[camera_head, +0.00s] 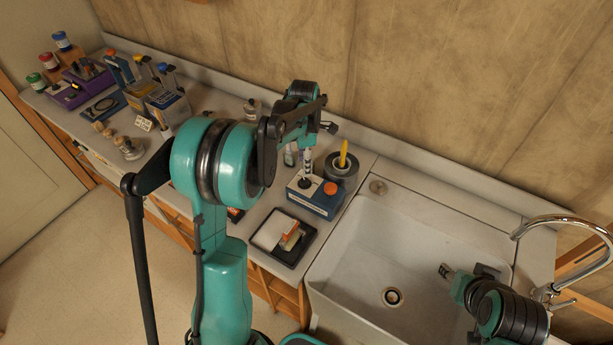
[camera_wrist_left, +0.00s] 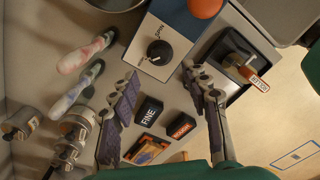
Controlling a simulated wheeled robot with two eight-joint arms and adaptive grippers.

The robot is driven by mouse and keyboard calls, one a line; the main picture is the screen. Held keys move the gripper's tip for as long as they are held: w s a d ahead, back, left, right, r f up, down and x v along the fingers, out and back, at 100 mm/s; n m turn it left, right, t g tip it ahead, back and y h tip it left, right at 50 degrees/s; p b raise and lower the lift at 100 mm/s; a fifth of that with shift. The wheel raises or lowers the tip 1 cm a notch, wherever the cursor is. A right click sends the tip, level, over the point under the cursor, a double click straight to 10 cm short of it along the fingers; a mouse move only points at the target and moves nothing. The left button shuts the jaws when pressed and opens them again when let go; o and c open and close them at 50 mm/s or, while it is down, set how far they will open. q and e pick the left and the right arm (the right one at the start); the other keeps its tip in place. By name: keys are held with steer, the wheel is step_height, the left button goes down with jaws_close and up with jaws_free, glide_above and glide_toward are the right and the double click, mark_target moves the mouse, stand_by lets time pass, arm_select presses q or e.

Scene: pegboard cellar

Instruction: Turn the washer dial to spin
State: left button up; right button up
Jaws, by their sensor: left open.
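The washer control is a blue box with a pale face (camera_head: 313,201); it also shows in the left wrist view (camera_wrist_left: 180,30). A round black dial (camera_wrist_left: 160,52) with a white pointer mark sits on its face, beside the printed word SPIN. The dial is a small dark knob in the head view (camera_head: 304,183). An orange button (camera_wrist_left: 205,6) is on the same box. My left gripper (camera_wrist_left: 160,78) is open and empty; the dial lies in line between and beyond its fingertips, with no visible contact. My right gripper (camera_head: 466,272) is over the sink, its jaws unclear.
FINE and ROUGH blocks (camera_wrist_left: 148,111) lie below the left fingers. The sink (camera_head: 352,235) and faucet (camera_head: 565,222) are at right.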

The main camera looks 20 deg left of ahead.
mark_target(305, 180)
arm_select(q)
step_height(305, 180, down, 8)
steer(key=shift+r+b, duration=0.2)
steer(key=shift+b, duration=0.45)
jaws_close()
